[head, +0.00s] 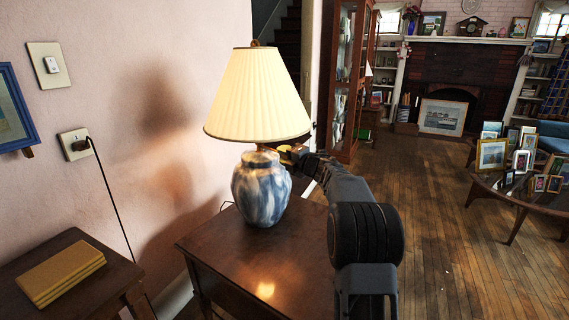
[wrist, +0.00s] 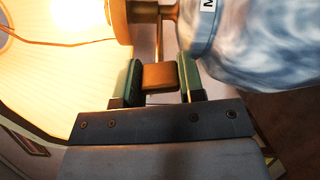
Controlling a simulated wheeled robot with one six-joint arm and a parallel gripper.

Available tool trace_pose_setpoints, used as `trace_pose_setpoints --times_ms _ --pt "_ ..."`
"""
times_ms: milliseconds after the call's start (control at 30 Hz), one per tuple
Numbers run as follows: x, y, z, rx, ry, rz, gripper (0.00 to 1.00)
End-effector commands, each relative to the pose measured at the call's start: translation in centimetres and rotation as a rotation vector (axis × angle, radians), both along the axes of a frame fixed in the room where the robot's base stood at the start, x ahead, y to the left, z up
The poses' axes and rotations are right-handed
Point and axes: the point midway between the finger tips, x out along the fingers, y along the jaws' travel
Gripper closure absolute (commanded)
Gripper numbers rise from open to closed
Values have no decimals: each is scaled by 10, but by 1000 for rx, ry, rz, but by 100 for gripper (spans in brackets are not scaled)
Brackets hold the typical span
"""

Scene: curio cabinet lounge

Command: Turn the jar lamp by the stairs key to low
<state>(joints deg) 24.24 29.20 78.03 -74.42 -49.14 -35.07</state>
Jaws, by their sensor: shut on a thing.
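The jar lamp (head: 262,190) stands on a dark wooden side table near the pink wall, with stairs behind it. Its jar is blue and white and its pleated cream shade (head: 258,95) is lit. My gripper (head: 292,152) reaches in from the right, just below the shade at the lamp's neck. In the wrist view, the green finger pads of my gripper (wrist: 160,80) are shut on the brass key (wrist: 159,77), one on each side. The key sits on a thin stem from the brass neck (wrist: 150,12). A white label with a dark letter (wrist: 208,6), partly cut off, shows beside the jar.
The side table (head: 270,270) has bare room in front of the lamp. A yellow book stack (head: 60,272) lies on another table at left. A wall switch (head: 49,65) and an outlet with a cord (head: 76,144) are on the wall. A glass cabinet (head: 343,80) stands behind.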

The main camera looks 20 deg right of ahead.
Motion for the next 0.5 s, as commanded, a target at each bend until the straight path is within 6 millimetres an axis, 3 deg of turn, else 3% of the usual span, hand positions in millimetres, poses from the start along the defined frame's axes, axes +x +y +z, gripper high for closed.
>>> trace_pose_setpoints --times_ms 500 --pt "0 0 -6 -455 -188 1 88"
